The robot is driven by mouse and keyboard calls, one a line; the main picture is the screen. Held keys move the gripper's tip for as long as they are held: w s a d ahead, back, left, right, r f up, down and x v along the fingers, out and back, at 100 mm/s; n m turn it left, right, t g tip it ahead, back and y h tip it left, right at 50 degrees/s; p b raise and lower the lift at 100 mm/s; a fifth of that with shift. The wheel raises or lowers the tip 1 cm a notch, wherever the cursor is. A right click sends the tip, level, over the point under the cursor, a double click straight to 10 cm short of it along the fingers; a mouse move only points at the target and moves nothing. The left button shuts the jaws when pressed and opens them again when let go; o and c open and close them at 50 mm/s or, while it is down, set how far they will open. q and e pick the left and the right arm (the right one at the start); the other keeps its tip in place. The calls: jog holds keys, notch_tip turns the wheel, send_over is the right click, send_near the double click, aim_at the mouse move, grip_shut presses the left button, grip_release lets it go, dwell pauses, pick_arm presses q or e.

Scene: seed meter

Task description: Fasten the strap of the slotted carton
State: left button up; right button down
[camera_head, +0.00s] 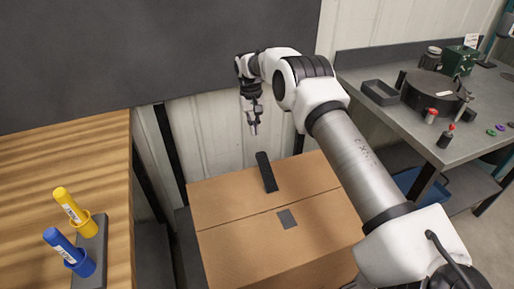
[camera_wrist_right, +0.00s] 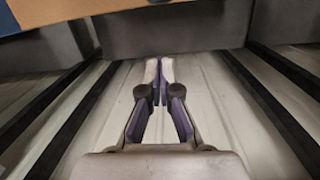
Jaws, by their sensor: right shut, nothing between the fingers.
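The brown carton (camera_head: 235,214) sits below my right arm in the head view, its top flaps lying closed. A black strap (camera_head: 266,172) stands up from the carton's back part and leans a little left. A dark grey patch (camera_head: 287,218) lies flat near the middle of the top, apart from the strap. My right gripper (camera_head: 254,130) hangs above and behind the strap, not touching it. In the wrist view its fingertips (camera_wrist_right: 160,62) are together with nothing between them. A carton edge shows at the upper left there. My left gripper is not in view.
A wooden table (camera_head: 60,160) on the left holds a yellow marker (camera_head: 72,207) and a blue marker (camera_head: 63,246) in a stand. A grey bench (camera_head: 400,113) on the right carries a round dark device (camera_head: 432,92). A dark panel (camera_head: 150,50) is behind.

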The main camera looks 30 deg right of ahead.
notch_tip(320, 180, down, 8)
jog(key=s, duration=0.1)
jog(key=s+r+p, duration=0.1)
jog(key=s+a+r+p, duration=0.1)
jog(key=s, duration=0.1)
jog(key=shift+s+a, duration=0.1)
jog(key=shift+r+p, duration=0.2)
jog(key=shift+p, duration=0.1)
jog(key=shift+s+r+t+p, duration=0.3)
jog(key=shift+r+p, duration=0.1)
jog(key=shift+p, duration=0.15)
jog(key=shift+r, duration=0.1)
